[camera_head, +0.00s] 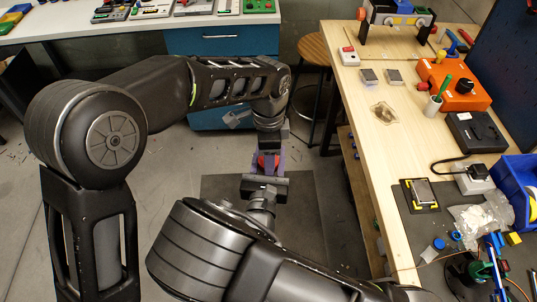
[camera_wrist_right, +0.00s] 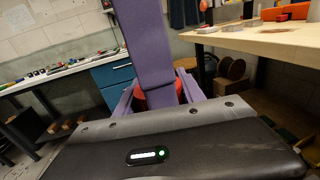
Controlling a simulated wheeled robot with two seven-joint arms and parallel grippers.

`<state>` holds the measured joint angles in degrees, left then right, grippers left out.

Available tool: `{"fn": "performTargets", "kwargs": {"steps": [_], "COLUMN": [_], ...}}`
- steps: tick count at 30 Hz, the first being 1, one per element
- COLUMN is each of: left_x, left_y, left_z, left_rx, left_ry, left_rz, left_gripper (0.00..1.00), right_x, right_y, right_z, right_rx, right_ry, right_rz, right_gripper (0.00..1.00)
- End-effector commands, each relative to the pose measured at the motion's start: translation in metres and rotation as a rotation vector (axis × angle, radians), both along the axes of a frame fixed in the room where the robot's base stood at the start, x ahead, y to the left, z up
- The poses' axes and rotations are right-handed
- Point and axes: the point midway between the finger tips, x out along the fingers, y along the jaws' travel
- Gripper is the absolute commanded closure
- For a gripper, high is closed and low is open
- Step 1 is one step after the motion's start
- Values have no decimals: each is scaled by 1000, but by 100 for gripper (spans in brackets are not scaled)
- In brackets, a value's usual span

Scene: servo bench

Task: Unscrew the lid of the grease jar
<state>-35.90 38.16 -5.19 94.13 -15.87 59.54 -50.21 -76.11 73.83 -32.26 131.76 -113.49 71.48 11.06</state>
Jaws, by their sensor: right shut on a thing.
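A red thing (camera_head: 267,161), which I take to be the grease jar, is held in the air between my two grippers. Most of it is hidden, and lid and body cannot be told apart. My right gripper (camera_head: 266,170) comes from below and is shut on it. In the right wrist view, red (camera_wrist_right: 160,95) shows between the right gripper's purple fingers (camera_wrist_right: 157,98). My left gripper (camera_head: 268,152) comes from above, right at the red thing. A broad purple finger (camera_wrist_right: 143,50) of it crosses in front of the red; whether it is closed cannot be told.
A wooden bench (camera_head: 365,145) runs along the right, with an orange box (camera_head: 455,85), a blue bin (camera_head: 520,190) and small parts on it. A round stool (camera_head: 314,49) and a blue drawer cabinet (camera_head: 222,42) stand behind. The grippers are over open floor, left of the bench.

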Motion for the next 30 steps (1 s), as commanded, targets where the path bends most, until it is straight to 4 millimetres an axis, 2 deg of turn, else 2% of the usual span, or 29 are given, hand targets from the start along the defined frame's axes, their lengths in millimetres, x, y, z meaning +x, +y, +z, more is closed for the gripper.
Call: {"fn": "performTargets", "kwargs": {"steps": [2,18,19,20,27,30], "left_x": [0,0,0,0,0,0], "left_y": [0,0,0,0,0,0], "left_z": [0,0,0,0,0,0], "left_rx": [0,0,0,0,0,0], "left_ry": [0,-1,-1,-1,-1,0], "left_rz": [0,0,0,0,0,0], "left_gripper": [56,100,100,52,33,32], "right_x": [0,0,0,0,0,0], "right_y": [0,0,0,0,0,0], "right_z": [1,0,0,0,1,1], "right_rx": [0,0,0,0,0,0], "right_ry": [-1,-1,-1,-1,-1,-1], "right_rz": [0,0,0,0,0,0], "right_gripper": [100,100,100,100,100,100]}}
